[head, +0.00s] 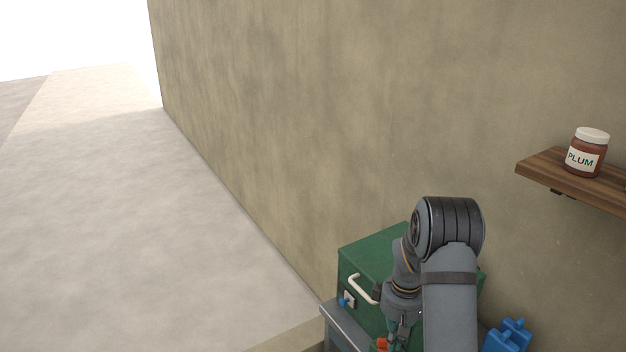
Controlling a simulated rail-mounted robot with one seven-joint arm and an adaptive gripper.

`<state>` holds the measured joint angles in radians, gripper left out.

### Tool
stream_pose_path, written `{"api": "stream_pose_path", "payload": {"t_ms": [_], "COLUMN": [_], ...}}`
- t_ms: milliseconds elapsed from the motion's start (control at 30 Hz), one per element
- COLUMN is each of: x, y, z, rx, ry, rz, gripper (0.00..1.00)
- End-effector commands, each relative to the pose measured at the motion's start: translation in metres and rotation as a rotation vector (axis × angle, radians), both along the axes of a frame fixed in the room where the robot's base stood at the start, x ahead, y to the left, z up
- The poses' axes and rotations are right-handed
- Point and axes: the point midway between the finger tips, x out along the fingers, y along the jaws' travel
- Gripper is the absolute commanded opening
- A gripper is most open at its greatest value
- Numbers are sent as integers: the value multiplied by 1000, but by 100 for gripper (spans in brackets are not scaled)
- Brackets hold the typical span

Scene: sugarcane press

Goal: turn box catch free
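A green box (372,248) stands on a grey stand against the wall, low in the head view. Its front has a pale curved handle (363,288). A small light plate with a blue knob (343,302) sits at the left of the handle; it may be the catch, but it is too small to tell how it is turned. My arm covers the right part of the box. My gripper (391,331) points down in front of the box near the bottom edge; its fingers are small and partly hidden, so I cannot tell their opening or any contact.
The grey stand (342,326) holds the box. A small red-orange thing (382,344) shows beside my gripper. Blue objects (508,336) stand at the right of my arm. A wooden shelf (560,173) holds a plum jar (587,153). The floor at left is clear.

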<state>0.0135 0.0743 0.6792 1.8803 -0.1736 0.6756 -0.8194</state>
Motion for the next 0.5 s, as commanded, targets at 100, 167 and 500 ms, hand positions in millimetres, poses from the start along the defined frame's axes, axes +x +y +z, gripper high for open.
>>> {"api": "stream_pose_path", "payload": {"t_ms": [100, 167, 500], "x": [0, 0, 0], "y": [0, 0, 0], "z": [-21, -26, -27], "rx": [0, 0, 0], "ry": [0, 0, 0], "rz": [-1, -2, -2], "gripper": [0, 0, 0]}}
